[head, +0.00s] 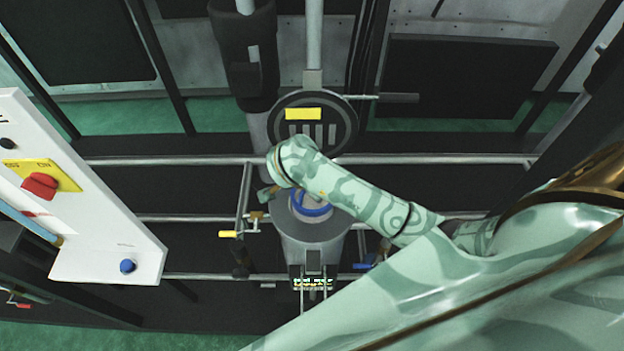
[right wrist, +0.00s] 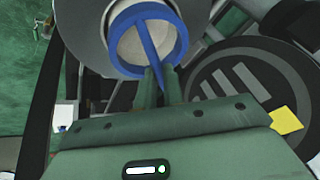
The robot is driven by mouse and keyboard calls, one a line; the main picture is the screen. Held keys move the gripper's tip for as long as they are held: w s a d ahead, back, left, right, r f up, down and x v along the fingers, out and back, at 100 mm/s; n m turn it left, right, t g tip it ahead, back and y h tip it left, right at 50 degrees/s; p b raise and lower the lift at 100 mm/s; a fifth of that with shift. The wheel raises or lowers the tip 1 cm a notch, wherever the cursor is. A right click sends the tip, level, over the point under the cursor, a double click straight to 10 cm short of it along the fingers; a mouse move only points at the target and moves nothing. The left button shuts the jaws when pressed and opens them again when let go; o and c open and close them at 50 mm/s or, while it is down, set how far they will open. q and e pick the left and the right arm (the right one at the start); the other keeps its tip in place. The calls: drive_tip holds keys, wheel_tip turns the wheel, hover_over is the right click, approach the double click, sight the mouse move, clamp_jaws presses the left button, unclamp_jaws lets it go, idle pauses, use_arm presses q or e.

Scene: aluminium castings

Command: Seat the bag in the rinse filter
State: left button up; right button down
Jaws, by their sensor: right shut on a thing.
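The bag shows as a blue ring with a crossbar handle and a pale inside (right wrist: 136,42) in the right wrist view. In the head view its blue ring (head: 312,208) is at the mouth of the grey cylindrical filter housing (head: 312,245), partly covered by my right arm. My right gripper (right wrist: 161,84) is shut on the bag's blue crossbar. In the head view the gripper's fingers are hidden behind my wrist. The grey housing rim (right wrist: 90,28) surrounds the ring in the wrist view. I cannot tell how deep the bag sits. My left gripper is not in view.
A round dark lid with grey bars and a yellow label (head: 303,114) stands behind the housing. Pipes and a yellow-handled valve (head: 228,234) flank it. A white control panel with a red knob (head: 40,186) stands at the left.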

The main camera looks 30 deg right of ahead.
wheel_tip(320, 180, down, 4)
drive_tip(key=shift+f+b, duration=0.25)
drive_tip(key=shift+b, duration=0.6)
drive_tip(key=c, duration=1.5)
unclamp_jaws()
drive_tip(key=shift+f, duration=0.1)
drive_tip(key=p+v, duration=0.6)
drive_tip(key=v, duration=0.6)
